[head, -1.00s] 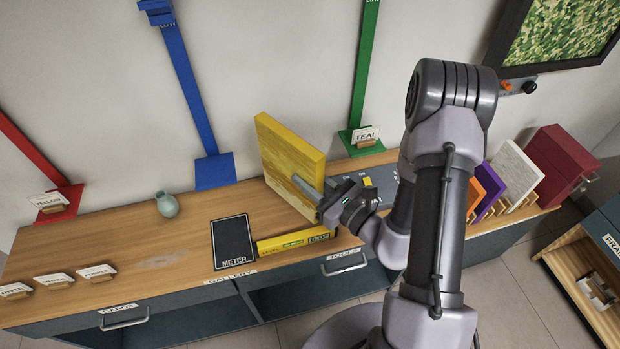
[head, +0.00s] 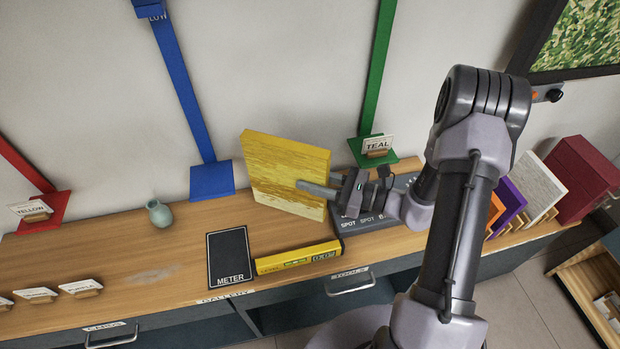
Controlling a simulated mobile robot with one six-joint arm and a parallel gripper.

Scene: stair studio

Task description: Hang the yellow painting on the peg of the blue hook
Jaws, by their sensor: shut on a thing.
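The yellow painting (head: 283,175) is a thick square canvas, held tilted above the wooden counter in the head view. My gripper (head: 325,189) is shut on its right side. The blue hook is a tall blue strip (head: 183,88) on the wall, left of the painting, with a blue base plate (head: 212,181) at the counter's back. Its top part (head: 150,10) is at the upper picture edge; the peg cannot be made out clearly. The painting is apart from the blue strip.
Red and green strips (head: 378,70) flank the blue one. A small vase (head: 159,214), a black METER pad (head: 229,257), a yellow level (head: 297,258) and several name cards are on the counter (head: 150,250). Several canvases (head: 540,185) stand at the right. A grey switch box (head: 362,222) sits behind my gripper.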

